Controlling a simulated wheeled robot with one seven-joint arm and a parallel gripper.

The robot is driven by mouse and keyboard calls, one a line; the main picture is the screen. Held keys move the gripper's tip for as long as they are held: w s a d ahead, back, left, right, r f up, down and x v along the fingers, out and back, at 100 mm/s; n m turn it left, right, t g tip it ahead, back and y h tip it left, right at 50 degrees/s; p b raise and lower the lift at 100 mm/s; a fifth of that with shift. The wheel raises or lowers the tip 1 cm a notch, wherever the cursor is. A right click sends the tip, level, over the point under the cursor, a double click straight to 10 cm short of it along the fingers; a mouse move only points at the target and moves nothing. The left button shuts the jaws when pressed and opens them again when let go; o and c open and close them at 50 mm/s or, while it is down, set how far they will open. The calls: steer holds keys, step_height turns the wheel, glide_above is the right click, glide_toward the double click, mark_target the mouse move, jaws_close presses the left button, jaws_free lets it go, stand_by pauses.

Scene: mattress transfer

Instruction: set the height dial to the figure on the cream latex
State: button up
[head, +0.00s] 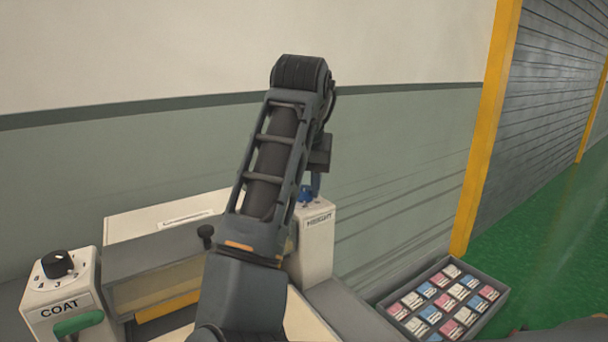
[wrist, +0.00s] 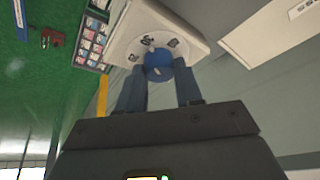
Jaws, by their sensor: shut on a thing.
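The height dial is a blue knob (wrist: 158,66) on top of a white box (head: 316,245) labelled HEIGHT. In the wrist view my gripper (wrist: 160,78) has its two fingers on either side of the blue knob, shut on it. Dark figures ring the knob on the box's white top face (wrist: 125,45), but they are too small and blurred to read. In the head view my arm hides most of the gripper, and only a little of the blue knob (head: 306,196) shows. I cannot make out a cream latex slab or a figure on one.
A white box labelled COAT (head: 62,305) with a black dial (head: 57,263) and a green handle (head: 79,323) stands at the left. A grey tray (head: 393,312) of pink, blue and white pieces lies at the right. A yellow post (head: 484,135) stands behind it.

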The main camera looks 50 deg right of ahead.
stand_by(0.5)
steer(key=o, duration=1)
steer(key=shift+r, duration=0.1)
steer(key=p+v, duration=0.1)
steer(key=v, duration=0.6)
steer(key=shift+s+a+r+p, duration=0.1)
steer(key=shift+a+r+p, duration=0.05)
steer(key=shift+r+p, duration=0.15)
